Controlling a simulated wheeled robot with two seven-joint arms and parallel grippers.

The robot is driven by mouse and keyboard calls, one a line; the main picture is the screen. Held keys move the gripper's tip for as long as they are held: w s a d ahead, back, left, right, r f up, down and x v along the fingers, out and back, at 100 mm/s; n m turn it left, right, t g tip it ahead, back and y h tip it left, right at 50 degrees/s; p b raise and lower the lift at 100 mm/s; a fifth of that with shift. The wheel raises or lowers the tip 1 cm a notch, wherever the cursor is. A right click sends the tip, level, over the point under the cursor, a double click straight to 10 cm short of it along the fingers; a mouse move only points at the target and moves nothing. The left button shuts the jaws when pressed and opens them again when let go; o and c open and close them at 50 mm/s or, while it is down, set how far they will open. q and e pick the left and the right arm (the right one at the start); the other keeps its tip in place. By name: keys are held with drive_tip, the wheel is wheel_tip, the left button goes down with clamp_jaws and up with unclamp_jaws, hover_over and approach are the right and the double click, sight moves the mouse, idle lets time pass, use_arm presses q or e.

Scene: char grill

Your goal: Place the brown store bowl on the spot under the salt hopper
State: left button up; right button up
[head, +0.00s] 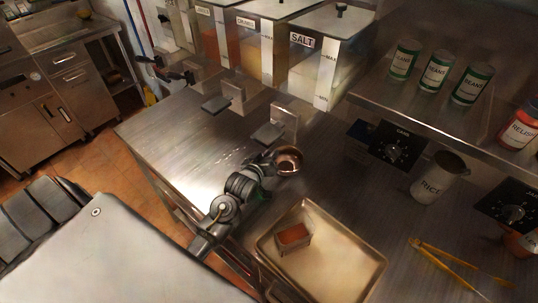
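The brown bowl (289,161) is a small round bowl on or just above the steel counter, in front of and slightly right of the salt hopper's dispensing lever (269,134). The salt hopper (317,62) is a clear bin labelled SALT at the top middle. My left gripper (270,159) reaches in from the lower left, and its tips meet the bowl's left side. The fingers are too small and partly hidden to tell whether they are closed on the rim. My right gripper is not in view.
A tray (352,285) holding a small brown block (293,236) lies in front. A rice canister (438,177) and yellow tongs (450,262) are at the right. The counter left of my arm is clear.

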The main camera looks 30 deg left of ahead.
use_arm(q)
drive_tip(key=shift+o, duration=1)
drive_tip(key=shift+r, duration=0.25)
drive_tip(key=b+v, duration=0.2)
drive_tip(key=v, duration=0.8)
drive_tip(key=shift+s+f, duration=0.1)
drive_tip(key=shift+s, duration=0.15)
drive_tip(key=shift+v, duration=0.75)
drive_tip(key=shift+a, duration=0.1)
